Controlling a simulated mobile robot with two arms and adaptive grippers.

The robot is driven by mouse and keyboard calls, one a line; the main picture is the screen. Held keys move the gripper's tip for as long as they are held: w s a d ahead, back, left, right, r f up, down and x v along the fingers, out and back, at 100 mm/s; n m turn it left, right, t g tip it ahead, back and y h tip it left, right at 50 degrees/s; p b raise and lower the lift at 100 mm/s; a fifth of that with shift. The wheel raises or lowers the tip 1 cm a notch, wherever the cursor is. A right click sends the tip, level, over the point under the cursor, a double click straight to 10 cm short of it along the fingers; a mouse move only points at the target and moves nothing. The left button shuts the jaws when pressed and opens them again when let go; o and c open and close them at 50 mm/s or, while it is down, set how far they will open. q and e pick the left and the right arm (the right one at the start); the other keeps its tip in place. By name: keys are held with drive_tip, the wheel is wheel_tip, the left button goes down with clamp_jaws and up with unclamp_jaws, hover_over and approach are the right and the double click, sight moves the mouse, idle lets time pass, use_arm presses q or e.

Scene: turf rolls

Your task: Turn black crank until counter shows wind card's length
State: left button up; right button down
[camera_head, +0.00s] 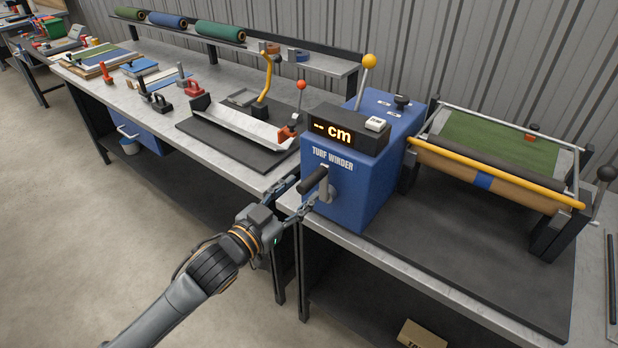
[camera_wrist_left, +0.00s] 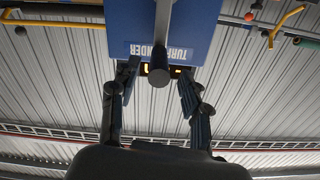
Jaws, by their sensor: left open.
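The blue turf winder box (camera_head: 345,190) stands on the bench, and its counter (camera_head: 335,132) shows "-- cm". A crank with a black grip (camera_head: 313,181) sticks out from its front face. In the left wrist view the grip's end (camera_wrist_left: 158,77) shows between my fingers. My left gripper (camera_head: 300,197) is open, with its fingers on either side of the grip; I cannot tell whether they touch it. I cannot make out a readable wind card. My right gripper is out of view.
A yellow-knobbed lever (camera_head: 367,75) rises behind the counter. Right of the box is a roller frame with green turf (camera_head: 500,140) and a yellow bar; a black-knobbed lever (camera_head: 604,180) stands at its right end. A metal trough (camera_head: 240,125) lies left of the box.

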sight(309, 183)
use_arm(q)
drive_tip(key=shift+x, duration=2.15)
clamp_jaws()
